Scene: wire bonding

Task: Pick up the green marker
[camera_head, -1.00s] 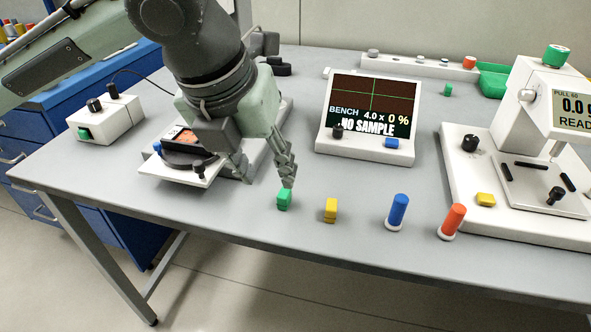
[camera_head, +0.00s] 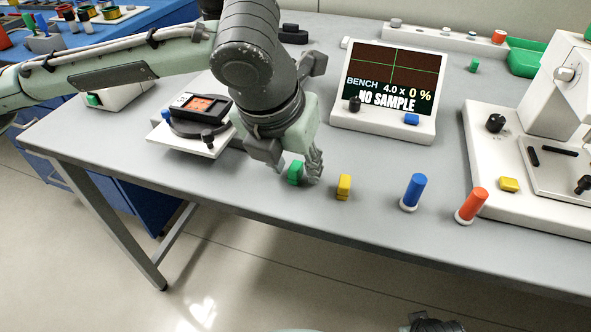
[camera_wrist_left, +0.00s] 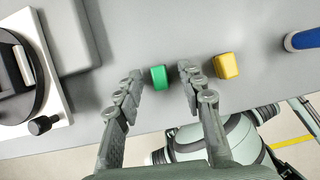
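The green marker (camera_head: 294,172) is a small upright green block near the front edge of the bench. It also shows in the left wrist view (camera_wrist_left: 159,77). My left gripper (camera_head: 297,168) is over it with the fingers pointing down. In the left wrist view my left gripper (camera_wrist_left: 160,76) is open, with the green marker between the fingertips and gaps on both sides.
A yellow block (camera_head: 344,187) stands close to the right of the green one. Blue (camera_head: 414,192) and orange (camera_head: 471,206) cylinders stand farther right. A round stage (camera_head: 190,142) is to the left, a display (camera_head: 392,80) behind.

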